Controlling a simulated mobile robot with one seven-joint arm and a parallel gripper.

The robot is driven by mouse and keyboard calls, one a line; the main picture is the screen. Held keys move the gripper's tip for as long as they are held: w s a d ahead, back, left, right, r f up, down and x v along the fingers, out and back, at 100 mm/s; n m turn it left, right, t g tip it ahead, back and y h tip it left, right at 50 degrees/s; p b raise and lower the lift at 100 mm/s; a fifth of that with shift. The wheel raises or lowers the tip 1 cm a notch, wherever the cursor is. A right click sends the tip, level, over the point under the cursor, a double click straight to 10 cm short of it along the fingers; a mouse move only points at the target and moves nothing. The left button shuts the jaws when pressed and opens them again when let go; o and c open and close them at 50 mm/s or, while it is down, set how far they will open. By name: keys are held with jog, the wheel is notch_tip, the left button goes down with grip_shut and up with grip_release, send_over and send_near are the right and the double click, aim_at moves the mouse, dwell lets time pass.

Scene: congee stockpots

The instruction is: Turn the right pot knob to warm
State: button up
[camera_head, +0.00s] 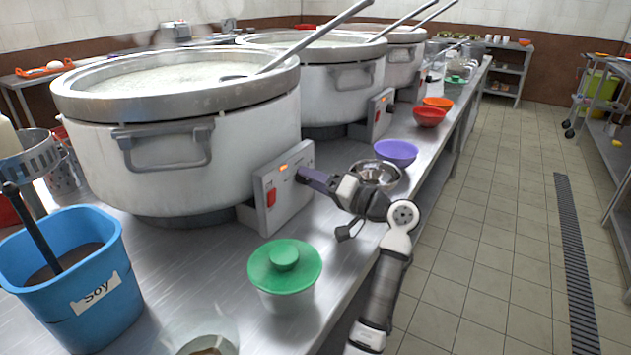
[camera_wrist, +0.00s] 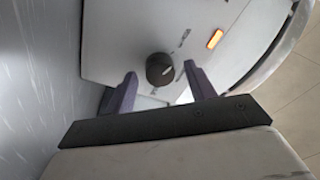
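The nearest stockpot (camera_head: 190,150) stands at the left of the head view, with a grey control box (camera_head: 285,210) at its base. Two more stockpots, the middle one (camera_head: 335,80) and the far one (camera_head: 402,62), stand behind it. The box's dark round knob (camera_wrist: 160,69) shows in the wrist view with a light pointer mark; the printed labels are too small to read. My gripper (camera_head: 304,173) is at the nearest pot's box, its purple fingers hiding the knob in the head view. In the wrist view my gripper (camera_wrist: 160,74) is open, fingertips apart on either side of the knob.
The box has a lit amber lamp (camera_head: 283,168) and a red switch (camera_head: 271,197). A green-lidded tub (camera_head: 285,268), steel bowl (camera_head: 377,173) and purple bowl (camera_head: 396,152) stand near my arm. A blue soy bucket (camera_head: 75,285) is at the front left. The aisle floor is clear.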

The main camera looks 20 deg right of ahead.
jog(key=b+v, duration=0.1)
jog(key=v, duration=1.2)
jog(key=shift+s+d, duration=0.3)
jog(key=shift+s+f, duration=0.1)
